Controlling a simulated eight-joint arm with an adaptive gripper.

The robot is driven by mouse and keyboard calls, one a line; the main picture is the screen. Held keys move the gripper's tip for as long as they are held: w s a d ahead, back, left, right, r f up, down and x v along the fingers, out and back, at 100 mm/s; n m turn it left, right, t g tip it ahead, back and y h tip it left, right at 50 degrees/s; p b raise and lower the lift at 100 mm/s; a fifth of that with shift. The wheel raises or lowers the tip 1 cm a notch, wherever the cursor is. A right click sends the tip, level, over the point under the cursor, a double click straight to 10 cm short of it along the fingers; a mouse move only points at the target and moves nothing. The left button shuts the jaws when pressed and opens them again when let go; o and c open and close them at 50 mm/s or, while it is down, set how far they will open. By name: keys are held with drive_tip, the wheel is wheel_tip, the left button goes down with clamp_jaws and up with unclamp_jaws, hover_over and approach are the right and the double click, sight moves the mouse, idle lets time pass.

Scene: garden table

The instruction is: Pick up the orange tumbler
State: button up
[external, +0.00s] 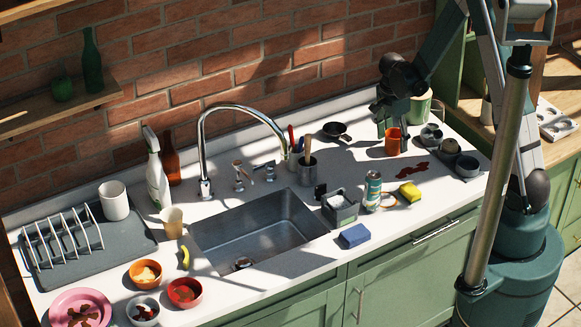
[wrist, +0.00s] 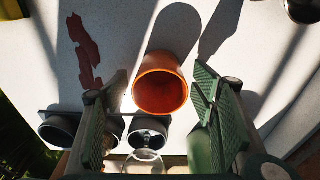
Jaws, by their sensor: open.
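The orange tumbler (external: 393,146) stands on the white countertop near the back wall, right of the sink. In the wrist view the orange tumbler (wrist: 160,72) sits between my two green-padded fingers, with its open mouth toward the camera. My gripper (external: 391,125) is open and points down at the tumbler, with part of it in front of the tumbler's upper part in the external view. In the wrist view my gripper (wrist: 160,95) has a finger on each side of the tumbler, with visible gaps. I cannot tell how far down the fingers reach.
A pale green cup (external: 421,106) stands close behind my gripper. A dark tray with round cups (external: 468,165) lies to the right. A red stain (external: 413,170) marks the counter in front.

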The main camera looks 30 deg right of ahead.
idle(0.4)
drive_tip(key=c, duration=1)
drive_tip(key=shift+r, duration=0.2)
wheel_tip(320, 180, up, 10)
drive_tip(key=shift+f+b, duration=0.15)
drive_tip(key=shift+b, duration=0.2)
idle(0.6)
